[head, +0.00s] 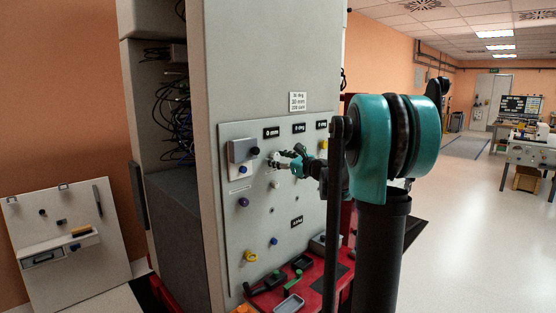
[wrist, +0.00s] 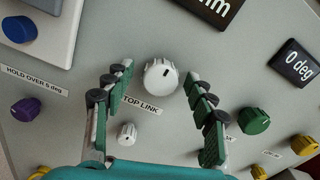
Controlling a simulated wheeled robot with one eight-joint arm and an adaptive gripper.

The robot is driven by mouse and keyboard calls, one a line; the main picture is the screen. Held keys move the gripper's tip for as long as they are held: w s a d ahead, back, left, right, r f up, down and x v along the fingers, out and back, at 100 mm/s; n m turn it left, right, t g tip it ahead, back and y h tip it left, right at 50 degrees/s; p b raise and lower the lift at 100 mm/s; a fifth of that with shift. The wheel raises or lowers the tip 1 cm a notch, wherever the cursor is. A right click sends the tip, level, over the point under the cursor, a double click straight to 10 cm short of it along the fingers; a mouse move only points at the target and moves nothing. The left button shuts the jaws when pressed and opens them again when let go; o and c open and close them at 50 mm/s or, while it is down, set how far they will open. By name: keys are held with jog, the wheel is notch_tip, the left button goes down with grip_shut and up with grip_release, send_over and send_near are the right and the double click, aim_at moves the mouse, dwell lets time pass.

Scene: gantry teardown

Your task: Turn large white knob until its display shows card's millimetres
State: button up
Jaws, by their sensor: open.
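The large white knob (wrist: 160,77) sits above the "TOP LINK" label in the wrist view, with a dark mark near its upper edge. My gripper (wrist: 161,82) is open, with one green-and-grey finger on each side of the knob and visible gaps to both. In the head view my gripper (head: 287,160) is at the panel and mostly covers the knob. The display (head: 271,133) above it reads 0 mm; in the wrist view the display (wrist: 213,8) is cut off, showing "mm". The card (head: 298,101) above the panel has three small lines; the middle one seems to read 30 mm.
A small white knob (wrist: 127,133) lies below the large one. A purple knob (wrist: 25,109), a green knob (wrist: 254,120) and a blue knob (wrist: 19,29) are around it. A grey box (head: 241,151) projects left of my gripper. A red tray (head: 312,284) with parts lies below the panel.

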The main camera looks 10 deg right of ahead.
jog(key=shift+c, duration=0.2)
jog(key=c, duration=1.1)
